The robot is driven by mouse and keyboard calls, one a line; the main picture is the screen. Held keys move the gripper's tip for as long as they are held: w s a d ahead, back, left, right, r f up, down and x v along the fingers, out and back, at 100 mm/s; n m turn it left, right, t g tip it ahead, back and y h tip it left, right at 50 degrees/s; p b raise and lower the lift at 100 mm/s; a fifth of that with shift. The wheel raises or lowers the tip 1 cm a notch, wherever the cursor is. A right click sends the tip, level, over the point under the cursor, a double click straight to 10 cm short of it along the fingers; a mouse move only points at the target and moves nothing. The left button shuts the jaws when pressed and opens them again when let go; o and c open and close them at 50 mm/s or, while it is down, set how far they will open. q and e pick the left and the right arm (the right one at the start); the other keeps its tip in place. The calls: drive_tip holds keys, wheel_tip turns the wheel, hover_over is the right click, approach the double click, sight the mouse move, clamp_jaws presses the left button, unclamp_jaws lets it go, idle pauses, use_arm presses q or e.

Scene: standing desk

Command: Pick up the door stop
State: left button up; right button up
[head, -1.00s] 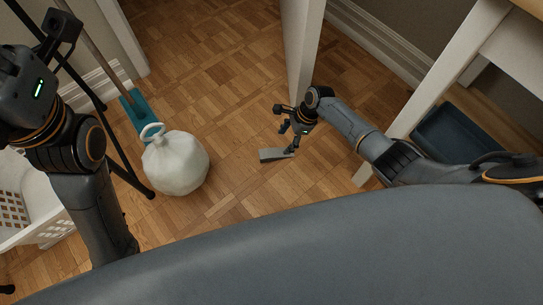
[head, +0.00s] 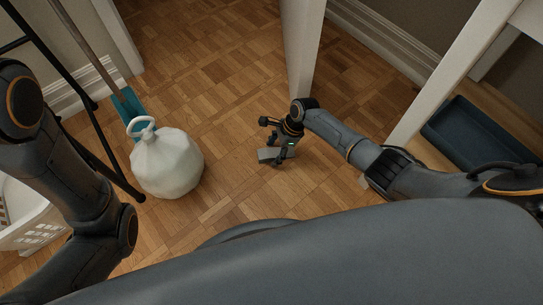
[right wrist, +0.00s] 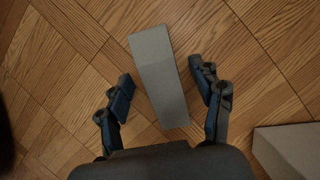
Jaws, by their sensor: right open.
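The door stop (head: 267,155) is a grey wedge-like block lying on the wood floor near the foot of the white desk leg. In the right wrist view the door stop (right wrist: 159,75) lies lengthwise, its near end between my fingers. My right gripper (head: 281,158) is over it with its fingers pointing down, partly covering it. In the right wrist view my right gripper (right wrist: 168,98) is open, with one finger on each side of the block and a gap on both sides. My left arm is at the left edge; its gripper is out of view.
The white desk leg (head: 300,50) stands just behind my right gripper. A white tied bag (head: 167,165) sits to the left, before a teal broom or mop head (head: 127,101). A white basket (head: 35,225) is far left, a dark blue tray (head: 480,135) right.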

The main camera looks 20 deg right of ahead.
drive_tip(key=c, duration=1.3)
drive_tip(key=shift+r, duration=0.2)
